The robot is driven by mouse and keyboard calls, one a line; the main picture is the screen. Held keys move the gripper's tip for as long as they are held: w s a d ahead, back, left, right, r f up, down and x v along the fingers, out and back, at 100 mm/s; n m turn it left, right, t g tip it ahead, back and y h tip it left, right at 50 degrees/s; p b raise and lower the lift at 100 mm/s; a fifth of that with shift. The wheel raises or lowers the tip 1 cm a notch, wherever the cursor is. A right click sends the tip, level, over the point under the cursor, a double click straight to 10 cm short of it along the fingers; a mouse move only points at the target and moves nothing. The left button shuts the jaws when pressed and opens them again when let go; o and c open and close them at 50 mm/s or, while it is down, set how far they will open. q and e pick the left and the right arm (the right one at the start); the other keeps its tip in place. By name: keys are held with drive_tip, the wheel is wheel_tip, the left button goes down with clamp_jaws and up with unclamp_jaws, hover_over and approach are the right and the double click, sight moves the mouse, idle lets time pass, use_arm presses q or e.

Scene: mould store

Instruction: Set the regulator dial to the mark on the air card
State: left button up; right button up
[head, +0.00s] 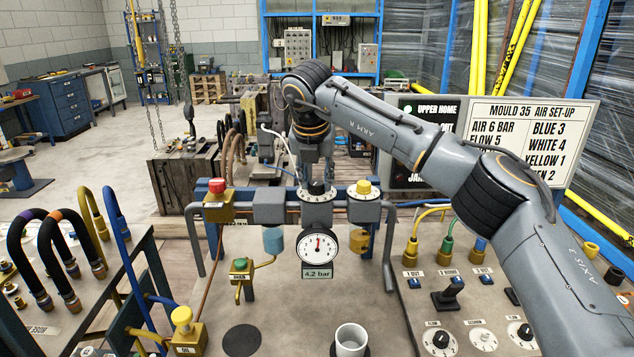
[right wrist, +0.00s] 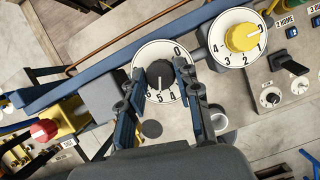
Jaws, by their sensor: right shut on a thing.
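The regulator dial, a black knob (right wrist: 159,74) on a white numbered plate, sits between the fingers of my right gripper (right wrist: 157,88), which is shut on it. In the head view my right gripper (head: 315,178) comes down on the dial from above and hides most of it. Below the dial, a round gauge (head: 317,244) has a red needle near upright, and its display (head: 317,273) reads 4.2 bar. My left gripper is not in view.
A second dial with a yellow knob (head: 363,187) stands close right of the regulator; it also shows in the right wrist view (right wrist: 242,37). A red button (head: 216,186) is to the left. A white cup (head: 351,340) stands on the bench in front. Hoses crowd the left side.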

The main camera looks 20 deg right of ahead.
drive_tip(key=m+h, duration=0.1)
drive_tip(key=m, duration=0.1)
drive_tip(key=shift+a+m+g, duration=0.15)
drive_tip(key=shift+m+g, duration=0.15)
drive_tip(key=shift+m, duration=0.1)
drive_tip(key=shift+w+m+g+h+p, duration=0.15)
drive_tip(key=shift+m+g+h+p, duration=0.4)
drive_tip(key=shift+m, duration=1.35)
drive_tip(key=o, duration=1.2)
drive_tip(key=shift+c, duration=0.2)
